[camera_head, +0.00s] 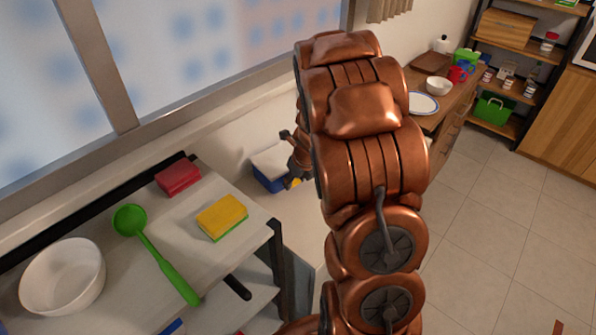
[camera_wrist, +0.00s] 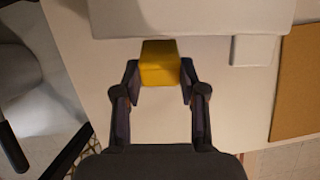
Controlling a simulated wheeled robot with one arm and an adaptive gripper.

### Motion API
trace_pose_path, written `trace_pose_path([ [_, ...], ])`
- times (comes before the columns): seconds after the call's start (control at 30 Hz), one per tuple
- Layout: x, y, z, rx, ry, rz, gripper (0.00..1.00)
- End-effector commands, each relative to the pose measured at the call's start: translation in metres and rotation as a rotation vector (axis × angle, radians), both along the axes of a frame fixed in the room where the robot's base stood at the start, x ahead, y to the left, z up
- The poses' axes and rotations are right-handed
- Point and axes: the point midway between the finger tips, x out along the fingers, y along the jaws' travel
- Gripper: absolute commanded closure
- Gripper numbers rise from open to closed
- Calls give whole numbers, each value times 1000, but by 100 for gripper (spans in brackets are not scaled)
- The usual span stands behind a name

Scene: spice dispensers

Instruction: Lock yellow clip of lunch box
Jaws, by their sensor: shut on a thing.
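The lunch box (camera_head: 268,178) has a blue body and a white lid. It sits on the white surface by the window in the head view, partly hidden by my arm. Its yellow clip (camera_head: 292,183) shows at the near side. In the wrist view the yellow clip (camera_wrist: 159,64) sticks out from the edge of the white lid (camera_wrist: 185,18). My gripper (camera_wrist: 160,78) has one finger on each side of the clip and is shut on it. Whether the clip is latched cannot be told. In the head view my gripper is mostly hidden behind my arm.
A grey shelf at left holds a white bowl (camera_head: 62,277), a green ladle (camera_head: 155,252), a yellow sponge (camera_head: 222,217) and a red sponge (camera_head: 178,177). A wooden counter with a plate (camera_head: 423,103) stands behind my arm.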

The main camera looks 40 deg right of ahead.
Motion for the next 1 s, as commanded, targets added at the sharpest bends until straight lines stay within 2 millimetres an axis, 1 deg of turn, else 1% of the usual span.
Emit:
trace_pose_path([
  [0.03,1,-1,5,-6,22,3,94],
  [1.0,22,1,8,-30,388,1,94],
])
